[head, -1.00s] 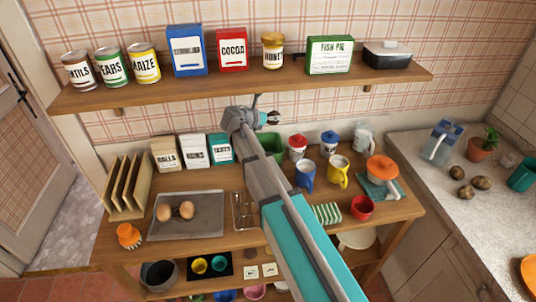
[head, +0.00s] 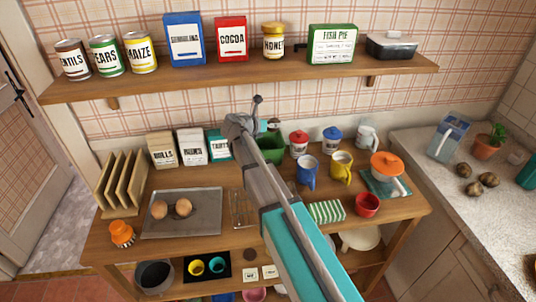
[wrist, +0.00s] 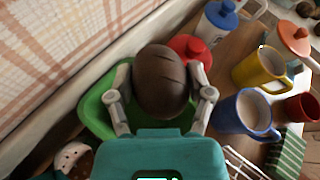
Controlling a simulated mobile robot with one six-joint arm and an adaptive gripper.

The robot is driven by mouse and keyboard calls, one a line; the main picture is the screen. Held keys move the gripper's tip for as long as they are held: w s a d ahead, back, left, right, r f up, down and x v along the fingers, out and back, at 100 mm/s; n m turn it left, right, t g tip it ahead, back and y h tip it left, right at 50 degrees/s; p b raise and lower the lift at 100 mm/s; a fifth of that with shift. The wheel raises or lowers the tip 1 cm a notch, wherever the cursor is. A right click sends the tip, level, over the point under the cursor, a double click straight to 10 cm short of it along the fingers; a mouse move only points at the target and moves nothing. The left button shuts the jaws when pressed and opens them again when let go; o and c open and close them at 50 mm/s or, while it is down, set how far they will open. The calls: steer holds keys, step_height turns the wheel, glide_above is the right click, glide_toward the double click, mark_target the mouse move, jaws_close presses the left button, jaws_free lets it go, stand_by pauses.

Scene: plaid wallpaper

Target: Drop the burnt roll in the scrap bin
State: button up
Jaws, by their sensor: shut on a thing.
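The burnt roll (wrist: 160,80) is dark brown with score marks, held between the two fingers of my gripper (wrist: 160,90) in the wrist view. My gripper is shut on it. Below and behind the roll lies a green bin (wrist: 97,103), which I take for the scrap bin; the roll and fingers cover much of it. In the head view the green bin (head: 271,148) stands at the back of the table, partly hidden by my arm. There my gripper is mostly hidden behind my arm, above the bin.
A red-lidded jar (head: 299,145) and blue mug (head: 307,172) stand right of the bin. Packets, including a teal one (head: 219,147), stand left of it. A grey tray (head: 205,222) holds two brown rolls. The loaded shelf (head: 200,84) runs above.

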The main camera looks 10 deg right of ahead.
steer(key=shift+f, duration=0.15)
steer(key=o, duration=1.1)
steer(key=shift+s, duration=0.1)
